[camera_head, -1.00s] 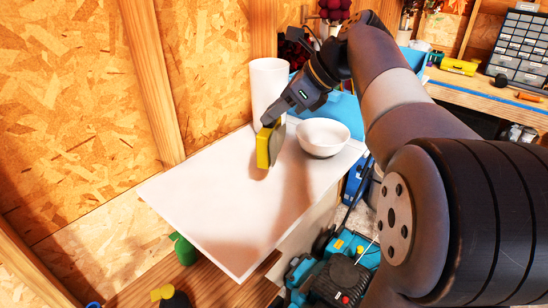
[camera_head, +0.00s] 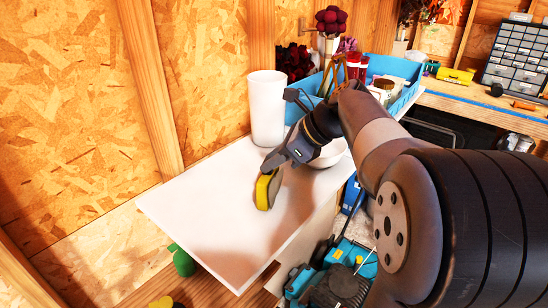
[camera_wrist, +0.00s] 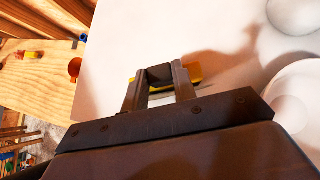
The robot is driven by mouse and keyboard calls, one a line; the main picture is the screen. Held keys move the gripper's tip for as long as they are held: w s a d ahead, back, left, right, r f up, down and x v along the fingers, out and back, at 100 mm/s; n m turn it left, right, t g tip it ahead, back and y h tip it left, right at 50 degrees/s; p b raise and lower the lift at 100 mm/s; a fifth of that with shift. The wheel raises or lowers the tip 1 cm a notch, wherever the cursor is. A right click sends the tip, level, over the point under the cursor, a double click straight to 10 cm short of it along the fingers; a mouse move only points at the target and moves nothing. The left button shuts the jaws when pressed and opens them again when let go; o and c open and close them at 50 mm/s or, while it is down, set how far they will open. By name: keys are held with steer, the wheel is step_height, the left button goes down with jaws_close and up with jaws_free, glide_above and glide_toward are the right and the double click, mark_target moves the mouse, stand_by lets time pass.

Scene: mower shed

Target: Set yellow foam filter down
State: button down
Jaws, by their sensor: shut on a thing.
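The yellow foam filter (camera_head: 263,191) is a flat yellow block with a dark grey face, held on edge just above or on the white board; I cannot tell whether it touches. My gripper (camera_head: 271,170) is shut on its upper edge. In the wrist view the gripper (camera_wrist: 160,82) has its two fingers on either side of the dark part, and a strip of the yellow foam filter (camera_wrist: 194,74) shows behind them. The white board (camera_head: 215,225) lies beneath and is bare in front and to the left.
A tall white cylinder (camera_head: 267,108) stands at the board's back. A white bowl (camera_head: 329,154) sits to the right, partly hidden by my arm. A blue tray (camera_head: 403,103) with several items is behind. A teal mower (camera_head: 345,272) is below the board's right edge.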

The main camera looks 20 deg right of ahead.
steer(key=c, duration=1.1)
jaws_free()
steer(key=shift+c, duration=0.2)
